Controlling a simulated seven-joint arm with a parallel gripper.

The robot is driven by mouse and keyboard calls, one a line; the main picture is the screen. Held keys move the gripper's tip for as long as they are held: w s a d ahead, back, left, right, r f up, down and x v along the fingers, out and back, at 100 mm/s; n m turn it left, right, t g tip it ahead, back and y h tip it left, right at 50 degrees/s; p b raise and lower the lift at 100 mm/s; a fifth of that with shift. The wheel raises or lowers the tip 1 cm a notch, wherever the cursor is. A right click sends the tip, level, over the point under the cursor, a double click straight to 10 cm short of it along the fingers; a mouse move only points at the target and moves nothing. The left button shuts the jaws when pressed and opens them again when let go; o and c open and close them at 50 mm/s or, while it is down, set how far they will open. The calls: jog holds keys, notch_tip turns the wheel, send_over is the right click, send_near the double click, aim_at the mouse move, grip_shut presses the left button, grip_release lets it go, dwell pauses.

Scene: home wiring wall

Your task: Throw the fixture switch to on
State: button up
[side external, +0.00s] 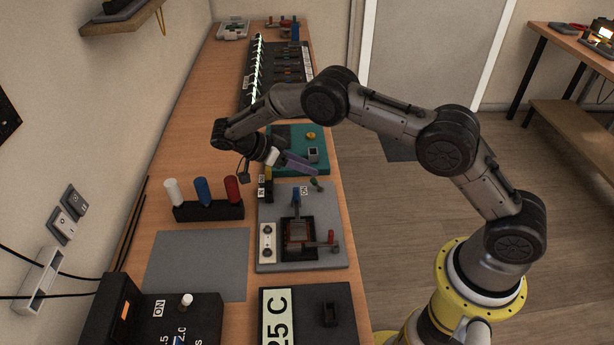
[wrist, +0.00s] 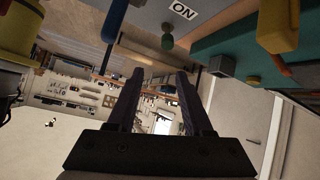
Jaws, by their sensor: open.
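Which part is the switch, I cannot tell.
A teal board (side external: 320,140) with small parts lies just beyond the plate. A dark rack (side external: 222,212) with white, blue and red handles stands left. A bare grey mat (side external: 197,262) lies nearer. Black boxes (side external: 342,300) stand in front. Open floor is on the right.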

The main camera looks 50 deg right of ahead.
jog(key=shift+r, duration=1.45)
jog(key=shift+d, duration=0.1)
jog(key=s+d+r+m+t+y, duration=0.1)
jog(key=s+d+r+t, duration=0.1)
jog(key=r, duration=0.8)
jog(key=s+d+r+t+y, duration=0.1)
jog(key=s+r, duration=0.1)
jog(key=r, duration=0.8)
jog(key=s+r+n+t+y, duration=0.2)
jog(key=s+r+n, duration=0.1)
jog(key=s+r, duration=0.4)
jog(key=s+a+n+t+y, duration=0.3)
jog(key=s+n, duration=0.5)
jog(key=s, duration=0.7)
jog(key=s+a+f+n+t+y, duration=0.1)
jog(key=s+a+f+n+t, duration=0.1)
jog(key=f+n, duration=0.5)
jog(key=s+n+t, duration=0.1)
jog(key=s+n, duration=0.1)
jog(key=n, duration=0.3)
jog(key=shift+a+y, duration=0.25)
jog(key=shift+y, duration=0.15)
